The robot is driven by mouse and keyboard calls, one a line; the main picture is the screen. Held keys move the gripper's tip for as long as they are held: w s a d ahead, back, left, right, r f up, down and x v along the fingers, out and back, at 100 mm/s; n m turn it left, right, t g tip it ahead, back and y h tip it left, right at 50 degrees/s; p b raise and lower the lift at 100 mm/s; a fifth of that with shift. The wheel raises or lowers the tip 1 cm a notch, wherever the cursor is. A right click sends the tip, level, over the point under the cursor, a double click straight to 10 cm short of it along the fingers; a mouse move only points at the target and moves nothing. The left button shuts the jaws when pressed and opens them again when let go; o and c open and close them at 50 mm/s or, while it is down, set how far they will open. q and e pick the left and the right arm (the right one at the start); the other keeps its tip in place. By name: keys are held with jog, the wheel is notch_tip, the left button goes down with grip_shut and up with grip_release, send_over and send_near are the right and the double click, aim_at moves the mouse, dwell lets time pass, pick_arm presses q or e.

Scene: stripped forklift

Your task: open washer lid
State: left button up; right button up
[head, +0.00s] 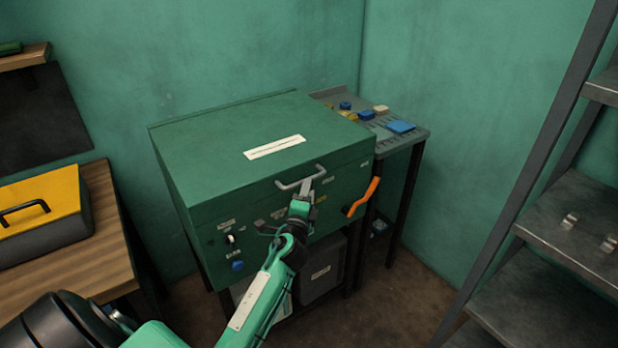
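The washer (200,228) is a green box on a dark stand against the corner walls. Its green lid (220,140) lies flat and closed, with a white label strip on top. A grey bar handle (300,178) sits at the lid's front edge. My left gripper (306,186) is at this handle, its fingers reaching up to the bar from the front. The fingers overlap the handle in the head view, and I cannot tell whether they are closed around it. My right gripper is not in view.
An orange lever (364,197) sticks out at the washer's front right. A grey side table (412,138) with small parts stands behind it. A wooden bench (112,240) with a yellow-lidded toolbox (45,215) is at left. Metal shelving (570,220) stands at right.

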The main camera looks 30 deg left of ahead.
pick_arm(q)
jog(key=shift+x, duration=2.7)
grip_shut()
